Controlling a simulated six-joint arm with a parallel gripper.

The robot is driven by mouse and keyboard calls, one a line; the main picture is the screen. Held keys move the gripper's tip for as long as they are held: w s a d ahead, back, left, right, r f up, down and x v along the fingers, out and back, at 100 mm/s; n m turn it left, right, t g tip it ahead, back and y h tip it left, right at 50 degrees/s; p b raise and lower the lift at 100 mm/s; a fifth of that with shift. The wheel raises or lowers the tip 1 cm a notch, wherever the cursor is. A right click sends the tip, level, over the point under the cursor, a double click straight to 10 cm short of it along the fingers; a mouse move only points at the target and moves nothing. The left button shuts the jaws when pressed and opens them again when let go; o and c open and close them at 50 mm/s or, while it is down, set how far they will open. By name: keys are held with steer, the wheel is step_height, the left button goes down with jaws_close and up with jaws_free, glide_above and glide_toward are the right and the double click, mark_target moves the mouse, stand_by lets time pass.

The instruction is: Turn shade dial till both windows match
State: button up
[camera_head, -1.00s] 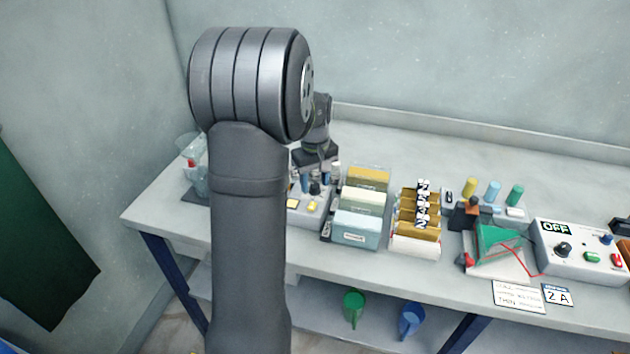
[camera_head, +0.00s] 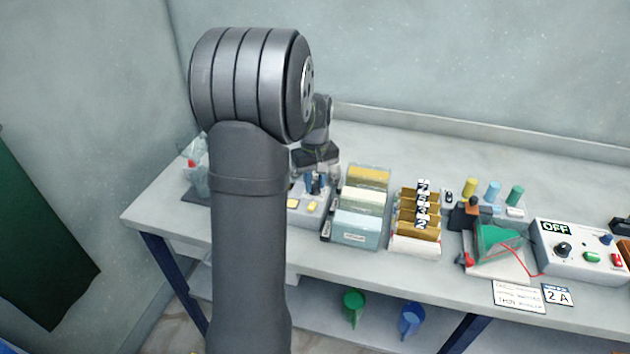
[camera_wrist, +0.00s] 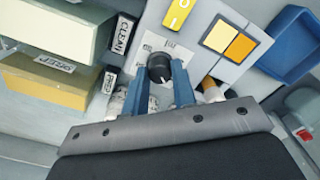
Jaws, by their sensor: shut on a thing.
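The shade dial (camera_wrist: 159,67) is a black knob on a pale panel, with marks printed around it. My gripper (camera_wrist: 161,76) has its blue fingers on either side of the dial and is shut on it. In the wrist view the two windows sit side by side to the right of the dial. One window (camera_wrist: 222,36) is pale yellow and the other window (camera_wrist: 240,47) is deeper orange. In the head view my gripper (camera_head: 316,184) is down at the panel, and the windows (camera_head: 302,206) show small in front of it.
A yellow switch (camera_wrist: 179,14) marked 1 and 0 sits beside the dial. A blue tray (camera_wrist: 298,45) lies to the right. Labelled tanks (camera_head: 356,229) stand close on the panel's right in the head view, with a numbered rack (camera_head: 416,240) beyond.

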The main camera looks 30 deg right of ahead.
mark_target(315, 185)
steer(key=m, duration=0.5)
steer(key=shift+m, duration=0.4)
steer(key=m, duration=0.4)
steer(key=shift+m, duration=0.4)
steer(key=o, duration=1)
step_height(315, 185, up, 18)
steer(key=shift+f, duration=0.25)
steer(key=shift+f, duration=0.1)
step_height(315, 185, down, 17)
steer(key=shift+f, duration=0.2)
stand_by(0.4)
